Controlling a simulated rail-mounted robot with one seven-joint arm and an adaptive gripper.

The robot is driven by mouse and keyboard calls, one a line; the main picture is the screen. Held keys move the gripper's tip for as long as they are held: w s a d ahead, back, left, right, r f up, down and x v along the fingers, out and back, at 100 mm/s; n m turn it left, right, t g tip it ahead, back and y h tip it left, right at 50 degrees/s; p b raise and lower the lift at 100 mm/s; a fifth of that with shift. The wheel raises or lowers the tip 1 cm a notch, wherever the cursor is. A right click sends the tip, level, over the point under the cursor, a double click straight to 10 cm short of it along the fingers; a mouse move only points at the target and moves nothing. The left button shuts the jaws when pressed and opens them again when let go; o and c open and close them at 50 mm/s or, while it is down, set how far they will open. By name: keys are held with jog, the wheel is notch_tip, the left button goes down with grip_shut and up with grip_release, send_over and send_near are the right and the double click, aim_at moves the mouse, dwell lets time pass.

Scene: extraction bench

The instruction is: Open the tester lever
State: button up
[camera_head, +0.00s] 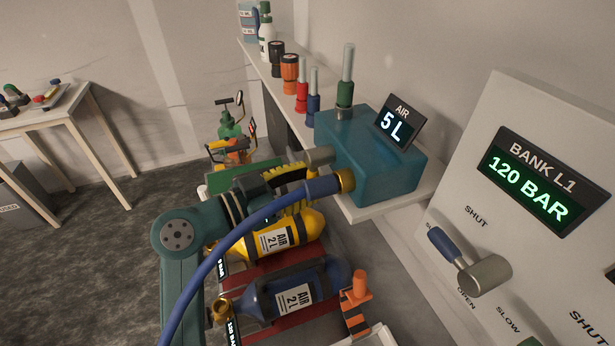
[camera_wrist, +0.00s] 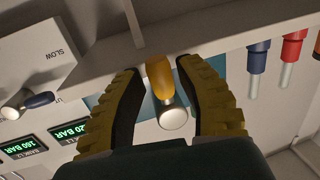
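The tester is a teal box (camera_head: 370,160) with an "AIR 5 L" display (camera_head: 399,125) at the bench end. Its lever has a silver hub (camera_head: 320,155); in the wrist view the hub (camera_wrist: 173,117) carries a short yellow-orange handle (camera_wrist: 159,74). My gripper (camera_head: 290,183) is beside the tester's left face. In the wrist view my gripper (camera_wrist: 161,70) is open, with its yellow, black-padded fingers on either side of the handle. A gap shows on both sides of the lever. In the head view the handle is hidden by my gripper.
A blue hose (camera_head: 262,213) arcs across my arm to a brass fitting (camera_head: 346,180). A yellow cylinder (camera_head: 310,222) and a blue cylinder (camera_head: 290,297) lie below. A panel with a blue-handled lever (camera_head: 444,244) reads 120 BAR at right. Colored tools (camera_head: 302,95) line the bench.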

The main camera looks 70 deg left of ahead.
jog(key=shift+o, duration=1.3)
jog(key=v, duration=1.2)
